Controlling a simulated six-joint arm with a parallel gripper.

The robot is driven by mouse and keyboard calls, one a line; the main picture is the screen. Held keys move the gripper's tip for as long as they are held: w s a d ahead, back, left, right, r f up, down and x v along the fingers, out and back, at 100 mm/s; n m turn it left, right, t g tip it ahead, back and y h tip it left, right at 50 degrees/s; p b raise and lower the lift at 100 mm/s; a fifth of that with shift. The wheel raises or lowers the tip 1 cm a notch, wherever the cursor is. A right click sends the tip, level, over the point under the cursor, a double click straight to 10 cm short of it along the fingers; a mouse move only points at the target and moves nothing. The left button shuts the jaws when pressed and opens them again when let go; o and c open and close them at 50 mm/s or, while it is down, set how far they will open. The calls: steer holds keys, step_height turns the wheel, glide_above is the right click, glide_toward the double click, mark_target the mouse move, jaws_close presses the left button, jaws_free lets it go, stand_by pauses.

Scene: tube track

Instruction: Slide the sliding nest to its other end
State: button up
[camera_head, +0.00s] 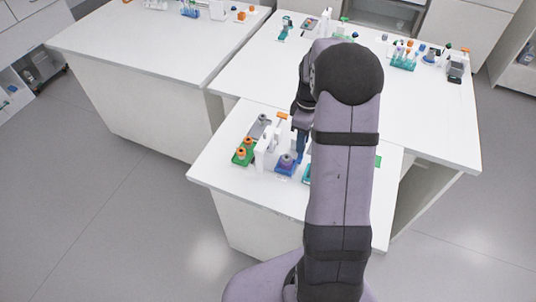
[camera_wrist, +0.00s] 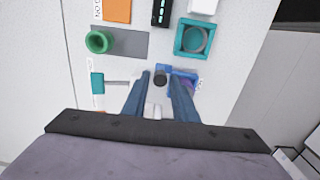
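My gripper (camera_wrist: 160,80) points down at the bench, its two blue fingers apart. A small dark round knob (camera_wrist: 160,79) shows between the fingertips, with a gap seeming to remain on each side; contact cannot be told. A blue part (camera_wrist: 183,75) lies by the right fingertip, partly hidden. A teal block (camera_wrist: 97,83) with a grey rod is left of the fingers. A green ring (camera_wrist: 98,41) sits at the left end of a grey plate (camera_wrist: 132,43). I cannot tell for sure which part is the sliding nest. In the head view my arm hides much of the bench.
A teal square holder (camera_wrist: 193,26) with a round opening and an orange block (camera_wrist: 117,10) lie beyond the fingers. In the head view, a green base with orange-topped parts (camera_head: 243,154) and a blue base (camera_head: 286,167) stand close by. The bench's front-left corner (camera_head: 210,172) is clear.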

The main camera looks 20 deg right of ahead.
steer(key=shift+r, duration=0.1)
steer(key=shift+r+p, duration=2.15)
steer(key=shift+r, duration=0.3)
steer(key=shift+s+a, duration=0.1)
steer(key=shift+a, duration=0.3)
steer(key=s+a+m+b, duration=0.2)
steer(key=s+a+m, duration=0.7)
steer(key=s+a, duration=0.85)
step_height(320, 180, down, 58)
steer(key=b, duration=5.8)
steer(key=shift+s+d+f+b, duration=0.2)
steer(key=shift+s+d+b, duration=0.15)
steer(key=shift+d+b, duration=0.05)
